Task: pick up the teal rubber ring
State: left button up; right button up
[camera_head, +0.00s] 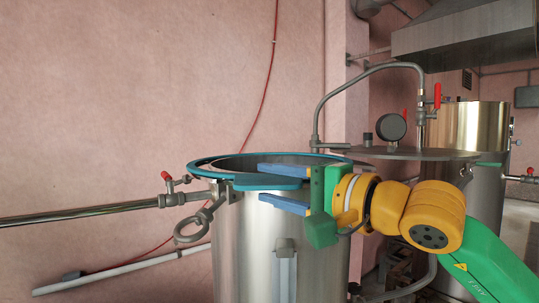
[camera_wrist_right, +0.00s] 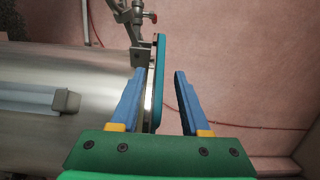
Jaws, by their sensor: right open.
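The teal rubber ring (camera_head: 207,174) lies flat around the open top of a steel vessel (camera_head: 232,245), with a wider flat tab at the front. In the right wrist view the ring (camera_wrist_right: 158,85) shows edge-on as a teal strip. My right gripper (camera_head: 261,181) is at the front right of the ring and is open. Its blue fingers straddle the ring's front edge, one above and one below. In the right wrist view the gripper (camera_wrist_right: 160,73) has the strip between its fingers, with a clear gap to the right-hand finger. My left gripper is not in view.
A steel lid (camera_head: 415,153) with a gauge and bent pipe is behind my right arm. An eye bolt (camera_head: 192,228) and a pipe with a red-handled valve (camera_head: 172,190) stand left of the vessel. Another steel tank (camera_head: 478,130) is at the back right. Above the vessel is clear.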

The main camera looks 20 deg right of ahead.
aim_at(260, 180)
jog(key=x, duration=0.3)
jog(key=shift+f, duration=0.2)
jog(key=shift+s+d+r, duration=0.1)
jog(key=shift+s+d, duration=0.05)
jog(key=shift+s, duration=0.1)
grip_shut()
dwell(0.9)
